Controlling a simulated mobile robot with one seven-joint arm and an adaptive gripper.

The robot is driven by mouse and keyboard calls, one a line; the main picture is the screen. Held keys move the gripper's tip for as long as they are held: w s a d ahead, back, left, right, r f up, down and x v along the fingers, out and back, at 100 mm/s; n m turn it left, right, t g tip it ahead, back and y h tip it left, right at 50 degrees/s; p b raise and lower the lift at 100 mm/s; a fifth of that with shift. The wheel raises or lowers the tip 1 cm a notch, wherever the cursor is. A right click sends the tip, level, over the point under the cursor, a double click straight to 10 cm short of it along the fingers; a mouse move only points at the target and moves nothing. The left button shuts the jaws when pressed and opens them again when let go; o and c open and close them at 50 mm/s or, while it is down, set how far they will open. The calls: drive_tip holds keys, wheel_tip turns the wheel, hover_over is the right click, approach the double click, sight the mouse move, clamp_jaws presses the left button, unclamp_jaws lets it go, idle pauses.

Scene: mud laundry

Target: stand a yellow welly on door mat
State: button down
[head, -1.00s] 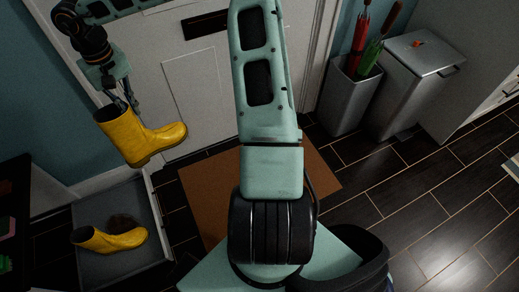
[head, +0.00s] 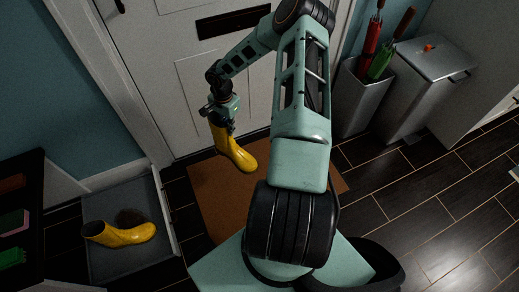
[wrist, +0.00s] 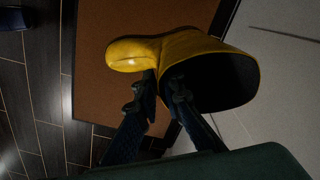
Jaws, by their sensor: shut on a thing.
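My gripper (head: 224,126) is shut on the rim of a yellow welly (head: 234,152). The welly hangs fairly upright, its toe pointing right and toward the camera. It appears over the far part of the brown door mat (head: 208,203); I cannot tell whether its sole touches. In the wrist view, my gripper (wrist: 162,86) pinches the wall of the welly (wrist: 190,48), with the dark opening at right and the mat (wrist: 100,92) beyond. A second yellow welly (head: 119,234) lies in the grey tray (head: 110,265) at left. My arm hides part of the mat.
A white door (head: 150,60) stands behind the mat. A dark brown lump (head: 130,216) lies in the tray. A grey stand (head: 356,100) with red and green umbrellas and a lidded bin (head: 410,105) stand at right. The tiled floor (head: 430,215) at right is clear.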

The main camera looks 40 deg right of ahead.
drive_tip(key=s+d+f+m+b, duration=0.2)
drive_tip(key=s+d+f+m, duration=0.1)
drive_tip(key=f, duration=0.6)
drive_tip(key=s+d+f+m+b, duration=0.2)
drive_tip(key=s+f, duration=0.4)
drive_tip(key=f, duration=0.3)
drive_tip(key=d+m, duration=0.1)
drive_tip(key=d, duration=0.1)
drive_tip(key=shift+s+d+f+b, duration=0.15)
drive_tip(key=shift+d+b, duration=0.15)
drive_tip(key=shift+d, duration=0.1)
drive_tip(key=shift+s+a, duration=0.15)
drive_tip(key=shift+f, duration=0.25)
drive_tip(key=shift+f+b, duration=0.25)
drive_tip(key=shift+b, duration=0.05)
drive_tip(key=shift+f, duration=0.1)
idle(0.5)
drive_tip(key=shift+f+b, duration=0.5)
idle(0.3)
